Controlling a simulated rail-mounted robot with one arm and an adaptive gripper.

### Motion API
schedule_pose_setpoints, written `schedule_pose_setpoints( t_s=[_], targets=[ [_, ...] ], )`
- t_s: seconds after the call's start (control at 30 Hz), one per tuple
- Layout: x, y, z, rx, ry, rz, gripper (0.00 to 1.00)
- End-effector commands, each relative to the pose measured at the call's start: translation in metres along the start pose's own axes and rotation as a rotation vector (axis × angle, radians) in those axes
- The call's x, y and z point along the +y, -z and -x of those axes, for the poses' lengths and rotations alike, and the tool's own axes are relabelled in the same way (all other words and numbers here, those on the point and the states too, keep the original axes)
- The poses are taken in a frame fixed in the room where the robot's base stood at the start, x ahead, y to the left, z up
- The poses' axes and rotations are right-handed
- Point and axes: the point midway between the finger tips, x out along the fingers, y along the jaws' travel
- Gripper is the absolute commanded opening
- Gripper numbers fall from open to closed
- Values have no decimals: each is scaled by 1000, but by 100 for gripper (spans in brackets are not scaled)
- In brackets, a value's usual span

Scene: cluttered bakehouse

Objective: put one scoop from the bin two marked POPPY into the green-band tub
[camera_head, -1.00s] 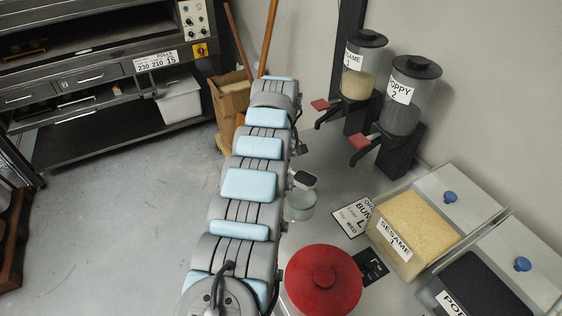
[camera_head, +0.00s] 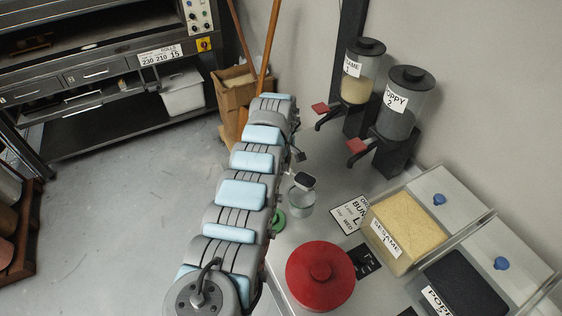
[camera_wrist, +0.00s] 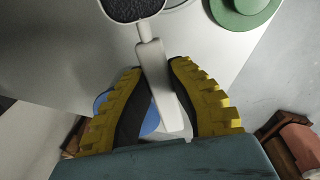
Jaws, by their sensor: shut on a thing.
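My gripper (camera_wrist: 160,95) is shut on the white handle of a scoop (camera_wrist: 160,85). The scoop's bowl, at the top of the wrist view, holds dark grains (camera_wrist: 132,8). A green round lid-like thing (camera_wrist: 243,8) lies to the right of the bowl; it shows partly behind my arm in the head view (camera_head: 279,220). A clear tub (camera_head: 301,202) stands beside it; I cannot make out a green band. The bin marked POPPY (camera_head: 462,284) holds dark seed at the lower right, its label partly cut off. My gripper is hidden in the head view.
A red lidded pot (camera_head: 320,277) stands between my arm and the bins. The SESAME bin (camera_head: 408,232) adjoins the POPPY bin. Two dispensers, SESAME (camera_head: 361,75) and POPPY (camera_head: 404,105), stand at the back. A sign card (camera_head: 349,214) lies on the counter.

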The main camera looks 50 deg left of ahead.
Motion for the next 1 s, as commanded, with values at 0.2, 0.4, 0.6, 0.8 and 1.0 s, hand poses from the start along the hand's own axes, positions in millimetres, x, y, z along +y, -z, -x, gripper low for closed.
schedule_pose_setpoints(
  t_s=[0.2,0.4,0.6,0.8,1.0],
  targets=[
    [1,-3,6,-6,-20,1,0],
    [-1,-6,5,-15,-38,3,0],
    [0,-6,6,-13,-78,0,0],
    [-1,-5,8,-12,-120,3,0],
    [0,-6,8,-14,-171,2,0]
  ],
)
